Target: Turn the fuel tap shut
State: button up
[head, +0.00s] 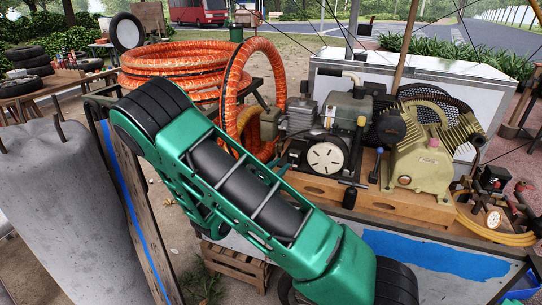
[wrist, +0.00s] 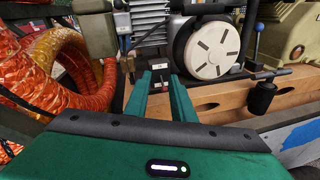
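In the wrist view, my gripper (wrist: 160,84) points forward with its two green fingers apart. A small dark fitting with a pale and red mark (wrist: 160,76) shows in the gap, at or just beyond the fingertips. It may be the fuel tap, but it is too small to be sure, and I cannot tell whether the fingers touch it. It sits low on the engine, left of the round white slotted cover (wrist: 212,50). The same cover shows in the head view (head: 326,158).
A wooden base beam (wrist: 225,98) runs under the engine, with a black cylinder (wrist: 262,96) on its front at right. Orange hose coils (wrist: 60,65) stand close on the left. In the head view, the tan compressor (head: 425,155) stands right of the engine.

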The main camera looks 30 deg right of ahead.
aim_at(277, 150)
jog(key=w+a+f+n+t, duration=0.1)
jog(key=w+a+n+t, duration=0.2)
jog(key=a+n, duration=0.2)
jog(key=shift+y, duration=0.3)
jog(key=x, duration=1.1)
jog(key=shift+r, duration=0.1)
grip_shut()
jog(key=shift+a, duration=0.25)
jog(key=shift+d+m, duration=0.15)
jog(key=shift+m, duration=0.15)
